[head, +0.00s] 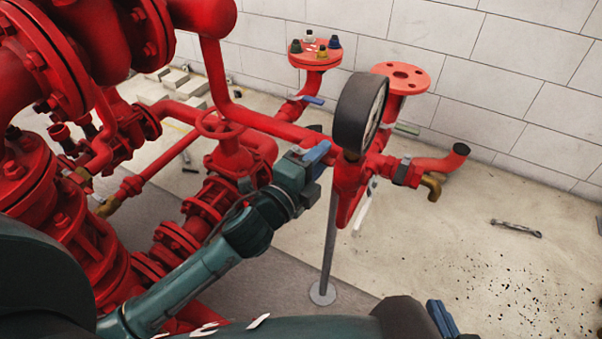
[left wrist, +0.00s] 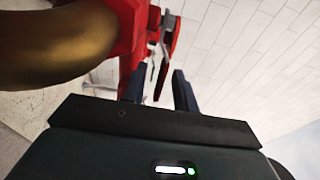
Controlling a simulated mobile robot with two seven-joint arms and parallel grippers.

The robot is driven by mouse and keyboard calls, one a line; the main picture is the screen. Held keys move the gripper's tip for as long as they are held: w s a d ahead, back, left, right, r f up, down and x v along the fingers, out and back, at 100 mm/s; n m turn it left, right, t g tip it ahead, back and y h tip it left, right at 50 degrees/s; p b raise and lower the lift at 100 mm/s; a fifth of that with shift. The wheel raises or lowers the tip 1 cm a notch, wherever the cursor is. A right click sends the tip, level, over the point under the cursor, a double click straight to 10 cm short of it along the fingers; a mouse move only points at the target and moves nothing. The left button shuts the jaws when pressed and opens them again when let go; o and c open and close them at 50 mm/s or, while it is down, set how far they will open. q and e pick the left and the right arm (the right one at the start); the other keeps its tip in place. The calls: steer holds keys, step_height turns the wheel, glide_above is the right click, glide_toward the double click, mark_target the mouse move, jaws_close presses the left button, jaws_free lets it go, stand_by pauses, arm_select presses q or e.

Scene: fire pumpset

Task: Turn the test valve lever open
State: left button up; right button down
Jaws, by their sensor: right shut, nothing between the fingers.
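A red lever (head: 347,203) hangs below the dark round gauge (head: 361,113) on the red test pipe. I take it as the test valve lever, though no label shows. My left gripper (head: 319,152) is beside the pipe, left of the gauge, its blue fingertips partly hidden. In the left wrist view my left gripper (left wrist: 160,88) is open, its two dark blue fingers apart. The red lever (left wrist: 170,60) shows beyond the gap between them; I cannot tell if they touch it. My right gripper (head: 441,318) is shut and empty at the bottom edge.
A blue handle (head: 313,99) and a green handle (head: 407,129) are nearby. A wrench (head: 516,228) lies on open floor at right.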

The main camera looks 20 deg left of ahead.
arm_select(q)
steer(key=v, duration=1.2)
steer(key=shift+s+b, duration=0.2)
steer(key=shift+b, duration=0.25)
steer(key=shift+c, duration=0.4)
